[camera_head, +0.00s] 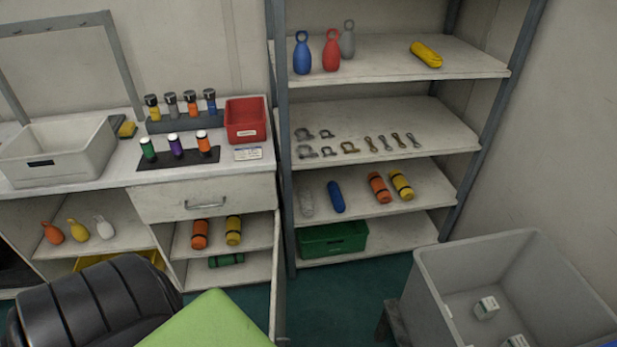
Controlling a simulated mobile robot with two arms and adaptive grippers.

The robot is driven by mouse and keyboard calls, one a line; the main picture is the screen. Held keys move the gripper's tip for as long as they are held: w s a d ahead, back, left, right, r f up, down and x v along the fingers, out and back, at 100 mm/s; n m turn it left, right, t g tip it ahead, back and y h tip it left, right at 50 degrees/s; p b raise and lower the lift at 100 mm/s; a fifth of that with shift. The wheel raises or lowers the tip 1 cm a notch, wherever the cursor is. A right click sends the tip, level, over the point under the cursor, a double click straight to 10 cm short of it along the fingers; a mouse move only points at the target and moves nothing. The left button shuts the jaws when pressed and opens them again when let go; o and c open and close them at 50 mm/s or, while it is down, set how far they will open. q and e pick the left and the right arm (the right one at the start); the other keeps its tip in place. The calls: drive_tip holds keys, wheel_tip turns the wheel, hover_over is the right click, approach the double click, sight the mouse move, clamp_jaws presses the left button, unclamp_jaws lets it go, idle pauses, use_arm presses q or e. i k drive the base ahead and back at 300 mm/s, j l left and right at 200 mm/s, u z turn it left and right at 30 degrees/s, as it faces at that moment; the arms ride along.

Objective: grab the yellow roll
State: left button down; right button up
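A yellow roll with black bands (402,184) lies on the third shelf of the grey rack, beside a similar orange roll (379,187). Another yellow roll with dark bands (233,230) stands or lies in the cabinet under the counter, beside an orange roll (200,234). A yellow elongated bundle (426,53) lies on the rack's top shelf. Neither of my grippers is in view.
The rack (462,68) also holds bottle-shaped weights, small metal fittings and a green crate (333,239). A large grey bin (437,285) stands at the lower right. A black ribbed shape (95,305) and a green surface (215,325) fill the lower-left foreground.

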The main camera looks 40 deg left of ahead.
sight(233, 229)
drive_tip(key=i+l+u, duration=0.1)
drive_tip(key=u, duration=0.3)
drive_tip(key=l+u, duration=0.4)
drive_tip(key=i+l+u, duration=0.1)
drive_tip(key=u, duration=0.35)
drive_tip(key=i+l+u, duration=0.1)
drive_tip(key=u, duration=0.25)
drive_tip(key=i+l+u, duration=0.1)
drive_tip(key=u, duration=0.2)
drive_tip(key=i+l+u, duration=0.2)
drive_tip(key=u, duration=0.15)
